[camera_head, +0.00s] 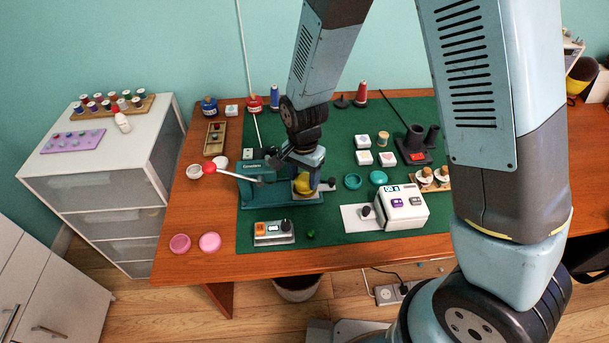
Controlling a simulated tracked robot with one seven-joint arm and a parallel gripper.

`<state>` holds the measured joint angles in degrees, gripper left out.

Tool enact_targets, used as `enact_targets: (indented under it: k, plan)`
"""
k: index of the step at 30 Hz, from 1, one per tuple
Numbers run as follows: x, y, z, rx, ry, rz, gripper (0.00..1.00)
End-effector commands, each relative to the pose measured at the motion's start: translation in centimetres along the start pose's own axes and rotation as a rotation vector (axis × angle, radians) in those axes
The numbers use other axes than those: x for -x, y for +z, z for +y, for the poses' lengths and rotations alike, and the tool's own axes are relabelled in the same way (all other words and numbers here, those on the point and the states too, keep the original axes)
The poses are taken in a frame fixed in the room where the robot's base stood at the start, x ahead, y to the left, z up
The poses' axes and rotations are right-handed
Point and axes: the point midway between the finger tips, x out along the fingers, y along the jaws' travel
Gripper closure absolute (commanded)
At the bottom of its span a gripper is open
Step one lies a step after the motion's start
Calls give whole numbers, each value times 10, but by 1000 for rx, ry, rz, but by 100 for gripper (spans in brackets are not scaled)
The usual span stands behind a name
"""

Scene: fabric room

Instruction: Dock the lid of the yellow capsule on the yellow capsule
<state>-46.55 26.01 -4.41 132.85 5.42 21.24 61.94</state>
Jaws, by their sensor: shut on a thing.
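My gripper (301,161) points down over the right part of the teal machine and is shut on a yellow piece, taken as the lid of the yellow capsule. Yellow (303,184) shows directly below the gripper, at the machine's work spot. Lid and capsule cannot be told apart at this size, and the gripper hides their upper part. I cannot tell whether the lid touches the capsule or is level on it.
The teal machine (256,196) stands on the green mat (330,228). A red-tipped rod (235,175) reaches left of it. A teal open capsule (352,182) and its round mate (378,177) lie right. A white device (403,208) and a control box (273,233) stand in front.

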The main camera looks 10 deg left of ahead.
Motion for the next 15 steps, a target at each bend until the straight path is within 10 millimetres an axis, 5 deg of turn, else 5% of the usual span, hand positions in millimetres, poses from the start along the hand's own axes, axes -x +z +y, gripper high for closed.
enact_targets:
  k: [15]
  plan:
    - [-8, 0, 0, 0, 1, -1, 73]
